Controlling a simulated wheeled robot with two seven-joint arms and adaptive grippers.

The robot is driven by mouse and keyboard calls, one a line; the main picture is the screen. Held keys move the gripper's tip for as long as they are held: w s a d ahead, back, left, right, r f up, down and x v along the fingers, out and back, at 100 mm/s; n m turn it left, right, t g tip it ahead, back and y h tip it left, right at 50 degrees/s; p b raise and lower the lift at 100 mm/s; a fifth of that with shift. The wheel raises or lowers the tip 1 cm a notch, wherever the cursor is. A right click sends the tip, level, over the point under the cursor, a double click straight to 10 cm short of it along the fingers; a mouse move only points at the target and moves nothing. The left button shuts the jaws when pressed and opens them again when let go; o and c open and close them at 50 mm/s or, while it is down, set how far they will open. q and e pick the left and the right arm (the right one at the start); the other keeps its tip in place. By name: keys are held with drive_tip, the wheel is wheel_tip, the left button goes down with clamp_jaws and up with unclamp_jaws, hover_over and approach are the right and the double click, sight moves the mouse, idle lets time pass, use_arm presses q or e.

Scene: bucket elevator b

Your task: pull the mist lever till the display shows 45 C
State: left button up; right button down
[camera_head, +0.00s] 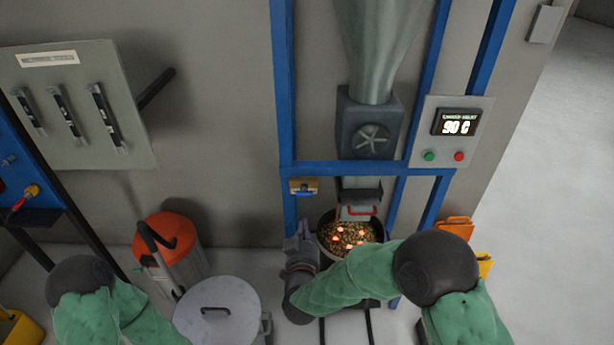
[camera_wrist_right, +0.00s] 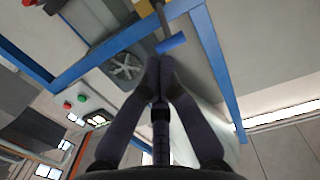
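The display (camera_head: 457,122) on the grey panel at the upper right reads 90 C. A small brass-coloured valve with a blue handle, seemingly the mist lever (camera_head: 304,187), sits on the blue frame. In the right wrist view the blue handle (camera_wrist_right: 172,44) is just beyond my fingertips; I cannot tell whether they touch. My right gripper (camera_head: 300,238) is below the lever in the head view. In the right wrist view my right gripper (camera_wrist_right: 160,64) has its fingertips together, with nothing visible between them. My left arm shows at the lower left; its gripper is out of view.
A dark bucket (camera_head: 323,250) of grain with glowing spots stands under a chute with a red handle (camera_head: 361,210). Green and red buttons (camera_head: 444,156) sit below the display. An orange-topped canister (camera_head: 166,238) and a lidded grey drum (camera_head: 217,305) stand left. Blue frame bars surround the lever.

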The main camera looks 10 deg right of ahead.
drive_tip(key=w+r+g+y+p, duration=0.1)
drive_tip(key=w+r+g+p, duration=0.1)
drive_tip(key=r+p, duration=0.5)
wheel_tip(320, 180, up, 4)
drive_tip(key=shift+w+d+r, duration=0.15)
drive_tip(key=shift+w, duration=0.5)
drive_tip(key=shift+w, duration=0.1)
drive_tip(key=b, duration=0.1)
hover_over(303, 195)
drive_tip(key=w, duration=0.2)
wheel_tip(303, 195, down, 3)
drive_tip(key=shift+s+d+r, duration=0.15)
drive_tip(key=shift+s+f+b, duration=0.25)
drive_tip(key=shift+f, duration=0.35)
drive_tip(key=shift+s+f+b, duration=0.2)
drive_tip(key=shift+f+b, duration=0.05)
drive_tip(key=shift+f, duration=0.35)
drive_tip(key=shift+s+a+f, duration=0.2)
drive_tip(key=shift+s+f, duration=0.15)
drive_tip(key=shift+f, duration=0.05)
drive_tip(key=shift+f, duration=0.1)
